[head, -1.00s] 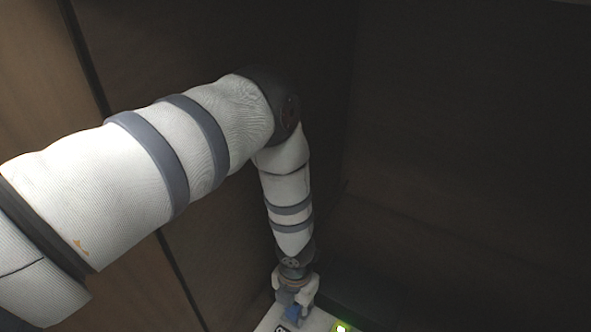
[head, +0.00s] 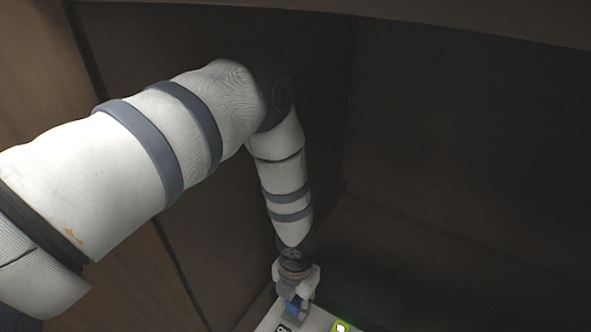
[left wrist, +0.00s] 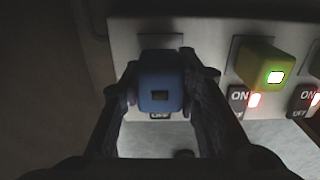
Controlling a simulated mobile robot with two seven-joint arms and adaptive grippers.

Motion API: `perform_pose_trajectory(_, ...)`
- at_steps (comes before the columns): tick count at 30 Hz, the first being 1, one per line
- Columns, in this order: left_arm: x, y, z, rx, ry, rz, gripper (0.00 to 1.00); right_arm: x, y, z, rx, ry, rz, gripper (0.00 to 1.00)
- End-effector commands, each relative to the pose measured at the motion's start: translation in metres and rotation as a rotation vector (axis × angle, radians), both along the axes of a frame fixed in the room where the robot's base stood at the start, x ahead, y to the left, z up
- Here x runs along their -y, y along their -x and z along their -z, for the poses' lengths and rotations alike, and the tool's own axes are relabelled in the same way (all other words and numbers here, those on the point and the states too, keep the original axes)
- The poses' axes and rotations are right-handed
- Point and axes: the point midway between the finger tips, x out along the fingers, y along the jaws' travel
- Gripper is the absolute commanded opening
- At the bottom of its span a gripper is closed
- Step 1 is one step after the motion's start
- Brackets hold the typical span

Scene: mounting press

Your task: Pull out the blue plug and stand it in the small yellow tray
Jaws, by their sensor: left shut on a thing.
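The blue plug (left wrist: 160,82) is between the two fingers of my left gripper (left wrist: 163,88), which is shut on it. In the head view, the left gripper (head: 296,285) reaches down at the bottom edge, with the blue plug (head: 293,308) under it. The plug is in front of a square socket plate on a pale power strip (left wrist: 205,32). I cannot tell whether it is still seated in the socket. The small yellow tray is not in view. My right gripper is not in view.
A yellow-green plug (left wrist: 262,68) with a lit green window sits right of the blue one. ON/OFF switches (left wrist: 242,100) with red lights are below it. Dark panels surround the arm, and a dark ledge (head: 450,22) crosses the top of the head view.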

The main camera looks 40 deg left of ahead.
Motion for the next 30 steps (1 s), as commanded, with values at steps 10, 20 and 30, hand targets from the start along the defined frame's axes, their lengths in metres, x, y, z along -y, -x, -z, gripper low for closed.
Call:
perform_pose_trajectory(10,0.0,0.0,-0.015,0.001,0.001,0.0,0.0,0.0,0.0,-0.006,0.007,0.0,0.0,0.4)
perform_pose_trajectory(20,0.0,0.0,-0.028,0.001,0.001,-0.001,0.0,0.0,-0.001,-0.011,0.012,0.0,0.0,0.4)
perform_pose_trajectory(30,0.0,0.0,-0.031,0.0,0.0,0.0,0.0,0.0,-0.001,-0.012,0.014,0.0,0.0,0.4)
